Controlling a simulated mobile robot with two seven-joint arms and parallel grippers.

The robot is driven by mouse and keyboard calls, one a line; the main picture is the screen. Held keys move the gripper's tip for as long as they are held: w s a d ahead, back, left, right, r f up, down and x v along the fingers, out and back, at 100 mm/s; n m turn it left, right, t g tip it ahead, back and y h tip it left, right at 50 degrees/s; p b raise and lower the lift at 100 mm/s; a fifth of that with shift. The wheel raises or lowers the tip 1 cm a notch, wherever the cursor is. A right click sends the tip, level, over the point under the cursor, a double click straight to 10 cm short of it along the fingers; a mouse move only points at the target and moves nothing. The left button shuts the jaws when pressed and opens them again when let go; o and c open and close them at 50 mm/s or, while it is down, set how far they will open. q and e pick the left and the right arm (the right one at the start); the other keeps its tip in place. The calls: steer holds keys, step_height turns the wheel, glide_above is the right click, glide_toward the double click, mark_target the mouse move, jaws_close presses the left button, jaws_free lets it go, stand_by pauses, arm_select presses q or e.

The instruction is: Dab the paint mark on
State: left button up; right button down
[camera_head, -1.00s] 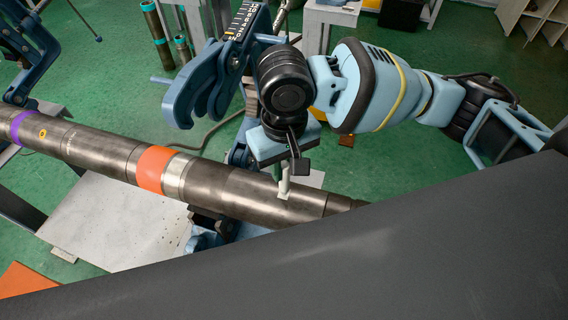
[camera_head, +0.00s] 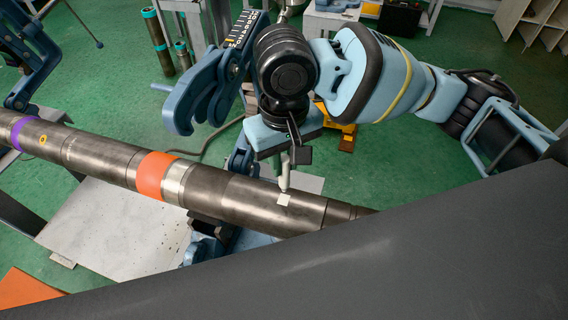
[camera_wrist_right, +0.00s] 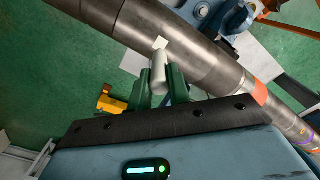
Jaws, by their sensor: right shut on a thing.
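My right gripper (camera_head: 286,158) hangs above the grey steel pipe (camera_head: 240,197), near the pipe's right part. It is shut on a pale paint marker (camera_head: 285,179) that points down at the pipe. I cannot tell whether the tip touches. My left gripper is not in view.
The pipe carries an orange band (camera_head: 156,176) and a purple band (camera_head: 21,131). Blue vise jaws (camera_head: 208,92) stand open behind it, with another vise (camera_head: 25,60) at the far left. A pale plate (camera_head: 110,230) lies below. A dark surface (camera_head: 380,270) fills the lower right.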

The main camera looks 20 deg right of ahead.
steer(key=shift+r, duration=1.65)
